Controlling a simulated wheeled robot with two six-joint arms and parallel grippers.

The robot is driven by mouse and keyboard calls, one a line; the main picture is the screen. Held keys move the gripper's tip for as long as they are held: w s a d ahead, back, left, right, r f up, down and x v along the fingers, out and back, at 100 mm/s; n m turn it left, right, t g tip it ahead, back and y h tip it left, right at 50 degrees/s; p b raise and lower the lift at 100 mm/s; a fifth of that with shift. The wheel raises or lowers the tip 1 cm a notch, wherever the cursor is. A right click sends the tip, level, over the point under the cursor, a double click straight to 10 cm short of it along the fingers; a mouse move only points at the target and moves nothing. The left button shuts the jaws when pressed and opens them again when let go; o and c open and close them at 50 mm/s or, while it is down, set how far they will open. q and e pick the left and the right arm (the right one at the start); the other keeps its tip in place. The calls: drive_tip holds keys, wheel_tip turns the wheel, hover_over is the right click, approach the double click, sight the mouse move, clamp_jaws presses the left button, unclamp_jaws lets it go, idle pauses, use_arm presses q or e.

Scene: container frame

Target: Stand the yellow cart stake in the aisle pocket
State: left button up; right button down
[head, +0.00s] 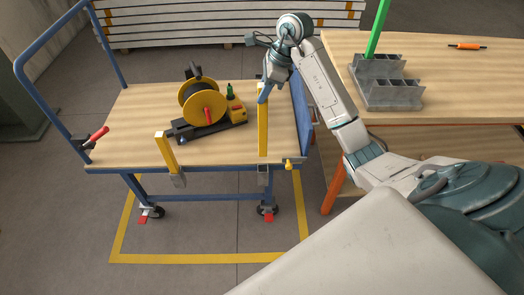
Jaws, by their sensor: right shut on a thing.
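A yellow stake (263,130) stands about upright at the right part of the cart's near edge. My right gripper (264,94) is shut on its upper part, with the arm reaching in from the right. The stake's lower end shows just above a grey pocket (263,177) on the near side of the cart. A small gap seems to lie between them; I cannot tell their exact depth alignment. My left gripper is not in view.
The cart's wooden deck (120,135) carries a yellow cable reel (187,97). A blue panel (301,115) closes the cart's right end. A workbench (440,105) at right holds a grey block rack (372,88) with a green stake (378,30) and an orange-handled tool (466,46).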

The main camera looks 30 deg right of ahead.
sight(263, 134)
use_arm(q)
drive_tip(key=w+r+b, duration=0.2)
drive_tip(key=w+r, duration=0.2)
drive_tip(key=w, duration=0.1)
use_arm(e)
wheel_tip(263, 134, down, 13)
drive_tip(key=shift+f+p, duration=0.15)
drive_tip(key=shift+p, duration=0.9)
drive_tip(key=shift+f+p, duration=0.35)
drive_tip(key=shift+f, duration=1.95)
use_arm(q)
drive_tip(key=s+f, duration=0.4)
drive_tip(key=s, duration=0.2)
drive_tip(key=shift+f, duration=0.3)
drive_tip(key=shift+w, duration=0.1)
use_arm(e)
drive_tip(key=shift+f, duration=0.1)
drive_tip(key=c, duration=1.1)
unclamp_jaws()
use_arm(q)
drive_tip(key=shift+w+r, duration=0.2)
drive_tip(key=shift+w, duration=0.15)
